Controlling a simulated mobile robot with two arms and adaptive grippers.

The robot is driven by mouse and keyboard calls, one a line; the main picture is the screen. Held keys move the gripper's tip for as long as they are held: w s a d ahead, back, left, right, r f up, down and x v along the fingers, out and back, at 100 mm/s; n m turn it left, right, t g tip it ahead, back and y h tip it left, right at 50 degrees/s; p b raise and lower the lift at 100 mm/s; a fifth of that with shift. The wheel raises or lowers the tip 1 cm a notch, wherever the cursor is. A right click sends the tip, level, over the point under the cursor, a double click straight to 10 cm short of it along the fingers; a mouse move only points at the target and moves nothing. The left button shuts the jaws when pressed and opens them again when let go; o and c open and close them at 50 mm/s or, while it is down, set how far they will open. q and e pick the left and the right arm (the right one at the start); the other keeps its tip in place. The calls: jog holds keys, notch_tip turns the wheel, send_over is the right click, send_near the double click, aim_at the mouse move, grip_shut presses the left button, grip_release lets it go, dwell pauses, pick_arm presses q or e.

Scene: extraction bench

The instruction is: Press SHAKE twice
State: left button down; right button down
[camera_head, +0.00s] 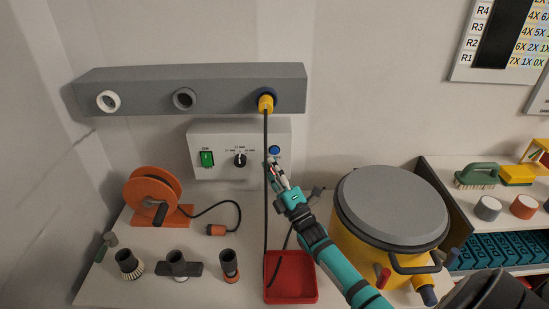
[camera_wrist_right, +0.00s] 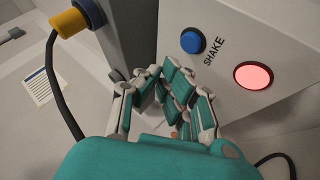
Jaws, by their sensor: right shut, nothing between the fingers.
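The control box (camera_head: 222,135) is fixed to the wall, with a round blue button (camera_head: 275,150) at its right side. In the right wrist view the blue button (camera_wrist_right: 193,40) sits beside the printed word SHAKE (camera_wrist_right: 213,51). A round lamp (camera_wrist_right: 254,76) below the label glows red. My right gripper (camera_head: 272,168) is shut and empty, just below the blue button in the head view. In the right wrist view its fingertips (camera_wrist_right: 163,75) are near the box and look apart from the button. My left gripper is not in view.
A black hose (camera_head: 266,190) hangs from a yellow connector (camera_head: 265,103) on the grey duct (camera_head: 220,78), close beside my right gripper. A yellow drum (camera_head: 352,235) with a grey lid stands right. An orange reel (camera_head: 152,193) and a red tray (camera_head: 308,290) are on the bench.

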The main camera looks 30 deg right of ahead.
jog(key=shift+w+d, duration=0.4)
jog(key=shift+w, duration=0.2)
jog(key=shift+b, duration=0.3)
dwell(0.8)
jog(key=shift+w+d, duration=0.25)
jog(key=shift+w, duration=0.1)
jog(key=shift+w+d+b, duration=0.2)
jog(key=shift+w+b, duration=0.1)
jog(key=shift+b, duration=0.25)
dwell(0.4)
jog(key=shift+s, duration=0.1)
jog(key=shift+s+a+p, duration=0.45)
jog(key=shift+s+p, duration=0.05)
jog(key=shift+s, duration=0.1)
jog(key=shift+s, duration=0.1)
